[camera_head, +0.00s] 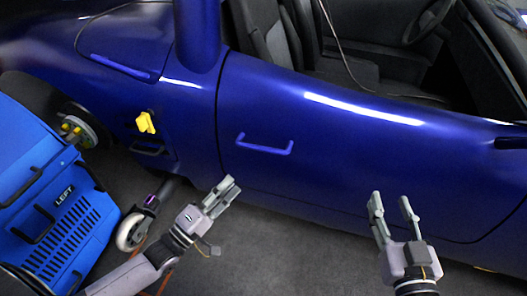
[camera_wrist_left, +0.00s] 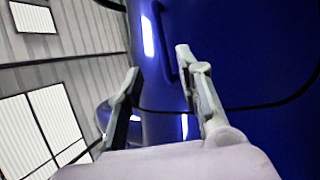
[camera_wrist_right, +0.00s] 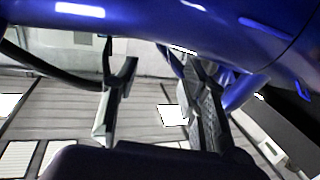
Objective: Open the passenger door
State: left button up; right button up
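The passenger door (camera_head: 330,165) is a blue car door panel and sits closed against the body, its seam visible at the left. A blue bar handle (camera_head: 265,147) is fixed on it near that seam. My left gripper (camera_head: 229,186) is below and left of the handle, apart from it, with its fingers parted and empty. In the left wrist view, the handle (camera_wrist_left: 161,45) shows just beyond the fingers (camera_wrist_left: 158,62). My right gripper (camera_head: 390,198) is in front of the lower door, open and empty, well right of the handle. It also shows in the right wrist view (camera_wrist_right: 160,65).
A blue cabinet marked LEFT (camera_head: 70,215) with a caster wheel (camera_head: 130,232) stands at the left. A yellow piece (camera_head: 145,122) sticks out of the car side behind the door. The grey floor (camera_head: 300,250) between my grippers is clear.

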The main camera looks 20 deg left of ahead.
pick_arm(q)
jog(key=b, duration=0.1)
send_near(263, 147)
jog(key=f+x, duration=0.1)
jog(key=x, duration=0.2)
jog(key=b+x, duration=0.1)
jog(key=x, duration=0.5)
jog(key=shift+w+d+b, duration=0.15)
jog(key=shift+b, duration=0.15)
jog(key=shift+w+d+r, duration=0.15)
jog(key=shift+w, duration=0.15)
pick_arm(e)
jog(key=s+r+t+y, duration=0.2)
jog(key=r+t, duration=0.5)
jog(key=r, duration=0.4)
jog(key=shift+s+a+r+t+y, duration=0.3)
jog(key=shift+s+a, duration=0.1)
jog(key=shift+s, duration=0.15)
pick_arm(q)
jog(key=shift+c, duration=0.2)
grip_shut()
